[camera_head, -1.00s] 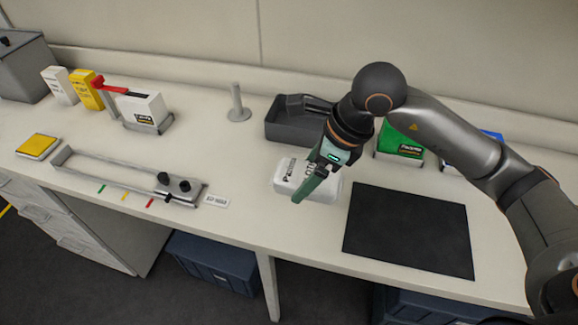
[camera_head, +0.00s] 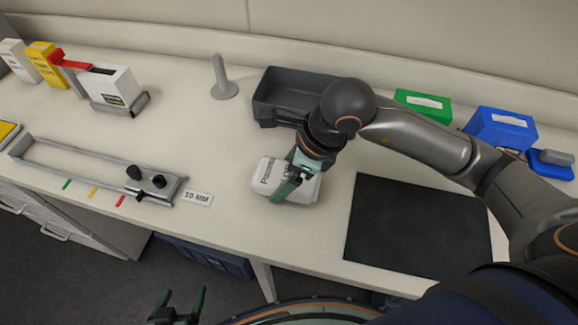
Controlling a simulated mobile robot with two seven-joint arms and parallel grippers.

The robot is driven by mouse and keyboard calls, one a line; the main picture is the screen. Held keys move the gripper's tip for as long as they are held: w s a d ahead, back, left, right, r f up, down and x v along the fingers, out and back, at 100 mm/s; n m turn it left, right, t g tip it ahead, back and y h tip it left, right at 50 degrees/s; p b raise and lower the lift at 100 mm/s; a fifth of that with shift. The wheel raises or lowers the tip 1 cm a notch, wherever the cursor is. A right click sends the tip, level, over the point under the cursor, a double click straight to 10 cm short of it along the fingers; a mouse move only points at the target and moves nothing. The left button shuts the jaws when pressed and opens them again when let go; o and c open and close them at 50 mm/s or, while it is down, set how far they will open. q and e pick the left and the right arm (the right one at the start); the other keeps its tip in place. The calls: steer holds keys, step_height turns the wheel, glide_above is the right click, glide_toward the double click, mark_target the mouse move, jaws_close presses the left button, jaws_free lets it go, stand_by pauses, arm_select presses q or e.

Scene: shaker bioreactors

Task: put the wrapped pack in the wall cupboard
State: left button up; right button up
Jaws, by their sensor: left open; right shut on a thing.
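The wrapped pack (camera_head: 268,178) is a white, soft-edged bundle with dark printing on its side, at the middle of the bench near the front edge. My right gripper (camera_head: 287,188) comes down over it from above and is shut on it. The gripper hides part of the pack, and I cannot tell whether the pack is still touching the bench. My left gripper (camera_head: 177,305) is open and empty, low at the bottom edge of the view, in front of the bench. The wall cupboard is not in view.
A dark grey tray (camera_head: 262,112) stands behind the pack. A black mat (camera_head: 420,228) lies to the right. Green (camera_head: 424,104) and blue (camera_head: 500,130) boxes stand at the back right. A metal slide fixture (camera_head: 85,172) and a grey post (camera_head: 222,80) are to the left.

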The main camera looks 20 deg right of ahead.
steer(key=shift+a+f, duration=0.1)
steer(key=shift+f, duration=0.05)
steer(key=shift+f, duration=0.1)
steer(key=o, duration=1.1)
steer(key=shift+o, duration=0.2)
